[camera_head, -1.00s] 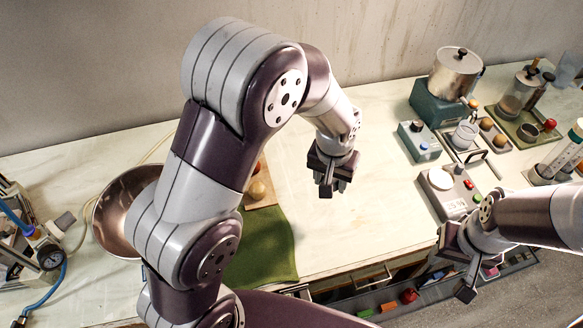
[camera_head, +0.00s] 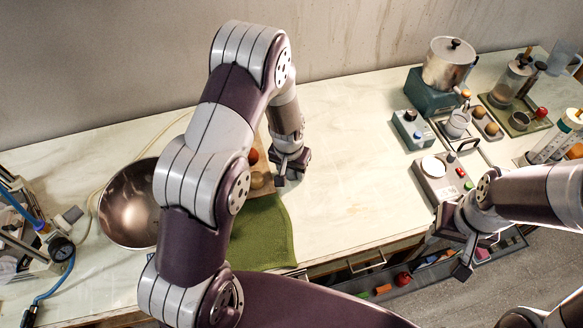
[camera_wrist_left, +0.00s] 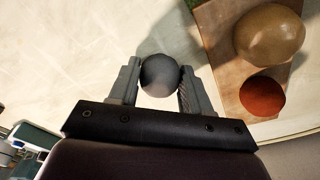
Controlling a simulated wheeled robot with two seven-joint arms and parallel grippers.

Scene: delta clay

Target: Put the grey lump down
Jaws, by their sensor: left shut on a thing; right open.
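The grey lump (camera_wrist_left: 160,75) is a round, smooth ball between the two fingers of my left gripper (camera_wrist_left: 158,88) in the left wrist view. The fingers touch it on both sides. In the head view my left gripper (camera_head: 284,178) hangs low over the worktop, just right of the wooden board, and the lump cannot be made out there. Whether the lump touches the worktop is unclear. My right gripper (camera_head: 462,258) is open and empty over the front edge at the right.
A board (camera_wrist_left: 222,50) beside the lump holds a tan lump (camera_wrist_left: 269,34) and a red lump (camera_wrist_left: 262,96). A green cloth (camera_head: 263,232) and a copper bowl (camera_head: 128,205) lie to the left. The worktop (camera_head: 350,160) right of my left gripper is clear. An open drawer (camera_head: 432,274) sticks out in front.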

